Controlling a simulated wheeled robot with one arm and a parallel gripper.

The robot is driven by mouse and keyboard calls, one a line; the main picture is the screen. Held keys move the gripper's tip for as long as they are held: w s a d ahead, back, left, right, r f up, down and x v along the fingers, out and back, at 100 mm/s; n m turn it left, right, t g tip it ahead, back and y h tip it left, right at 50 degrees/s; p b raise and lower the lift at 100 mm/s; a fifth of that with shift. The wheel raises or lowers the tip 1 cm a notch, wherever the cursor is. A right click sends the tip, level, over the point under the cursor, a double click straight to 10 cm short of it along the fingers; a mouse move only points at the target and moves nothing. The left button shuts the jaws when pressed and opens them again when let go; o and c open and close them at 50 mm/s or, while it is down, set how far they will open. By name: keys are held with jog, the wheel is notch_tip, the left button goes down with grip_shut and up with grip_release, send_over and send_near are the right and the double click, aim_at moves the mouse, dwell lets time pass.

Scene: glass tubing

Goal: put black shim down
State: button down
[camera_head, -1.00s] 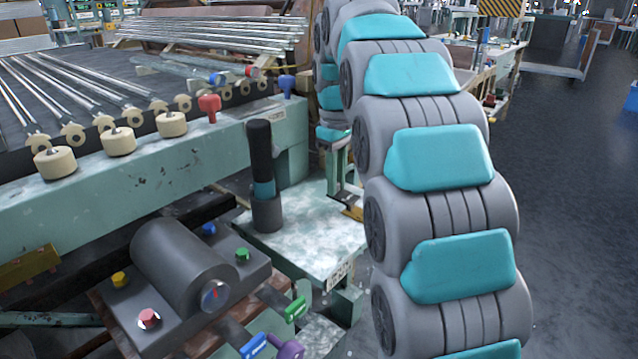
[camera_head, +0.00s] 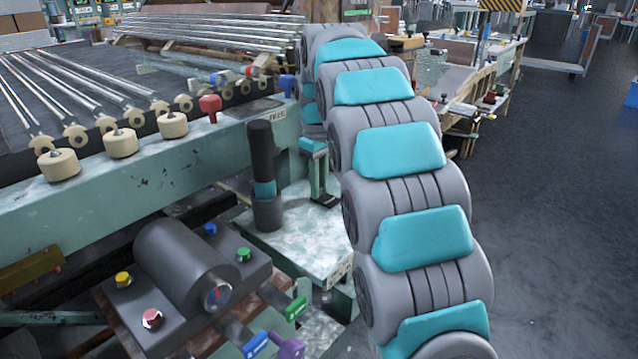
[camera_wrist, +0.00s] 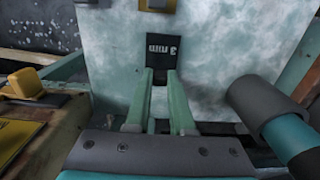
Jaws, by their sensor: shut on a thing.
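The black shim (camera_wrist: 163,52) is a small flat dark piece marked "3 mm", upside down in the wrist view. My gripper (camera_wrist: 164,78) is shut on its near end, with one green finger on each side. The shim is over the pale mottled plate (camera_wrist: 220,45); I cannot tell whether it touches it. In the head view my gripper (camera_head: 318,190) points down over the same plate (camera_head: 300,240), right of the dark post. The shim (camera_head: 325,202) shows there as a small dark bit at the fingertips.
A dark post with a teal band (camera_head: 262,165) stands on the plate's left part and shows close on the right in the wrist view (camera_wrist: 262,100). A yellow block (camera_wrist: 28,83) lies at the left. The plate's front part is clear. A dark roller unit (camera_head: 180,265) stands front left.

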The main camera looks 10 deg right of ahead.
jog(key=shift+f, duration=0.1)
jog(key=c, duration=1.2)
grip_release()
jog(key=shift+f, duration=0.1)
jog(key=shift+c, duration=0.2)
jog(key=o, duration=0.5)
jog(key=shift+c, duration=0.2)
